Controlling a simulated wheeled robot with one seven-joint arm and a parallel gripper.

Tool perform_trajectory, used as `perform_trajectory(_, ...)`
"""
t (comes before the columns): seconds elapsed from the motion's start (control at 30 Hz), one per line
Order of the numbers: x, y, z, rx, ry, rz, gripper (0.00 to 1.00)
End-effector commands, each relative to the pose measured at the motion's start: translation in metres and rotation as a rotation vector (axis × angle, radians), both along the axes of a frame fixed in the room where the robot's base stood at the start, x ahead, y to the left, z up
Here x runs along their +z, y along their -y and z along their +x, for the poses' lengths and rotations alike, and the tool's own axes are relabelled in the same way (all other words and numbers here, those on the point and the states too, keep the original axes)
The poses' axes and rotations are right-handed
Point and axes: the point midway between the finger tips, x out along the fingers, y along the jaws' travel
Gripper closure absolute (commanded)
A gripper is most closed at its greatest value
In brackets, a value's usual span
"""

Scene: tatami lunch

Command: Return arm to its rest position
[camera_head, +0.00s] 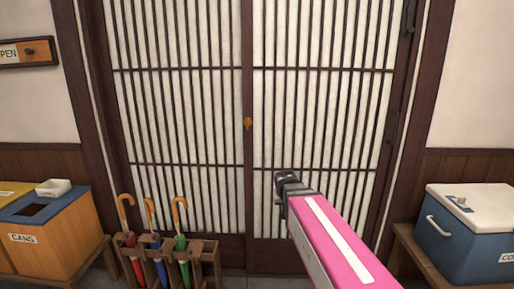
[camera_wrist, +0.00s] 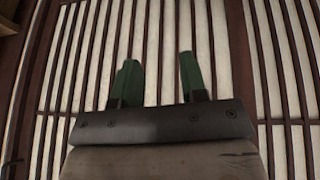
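My arm, pink with a white stripe, reaches up from the lower right in the head view. My gripper (camera_head: 286,186) is at its far end, dark and small, in front of the right-hand panel of a slatted sliding door (camera_head: 249,60). In the wrist view, my gripper (camera_wrist: 158,80) shows two green fingers set well apart. Nothing is between them; only the door's pale paper and dark slats show behind. The gripper is open and empty.
An umbrella rack (camera_head: 208,252) with several umbrellas stands at the lower left. A blue cooler (camera_head: 470,230) with a white lid sits on a wooden bench at right.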

Motion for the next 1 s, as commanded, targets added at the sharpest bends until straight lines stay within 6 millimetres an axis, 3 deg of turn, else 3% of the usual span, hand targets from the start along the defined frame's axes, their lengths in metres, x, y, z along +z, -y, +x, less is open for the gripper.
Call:
perform_trajectory(0.03,-0.02,0.011,-0.016,-0.003,-0.05,0.005,0.61)
perform_trajectory(0.2,-0.075,0.038,-0.064,0.0,-0.211,0.039,0.61)
perform_trajectory(0.4,-0.12,0.058,-0.114,0.009,-0.359,0.089,0.61)
perform_trajectory(0.6,-0.137,0.065,-0.136,0.015,-0.423,0.117,0.61)
perform_trajectory(1.0,-0.139,0.065,-0.137,0.017,-0.428,0.12,0.61)
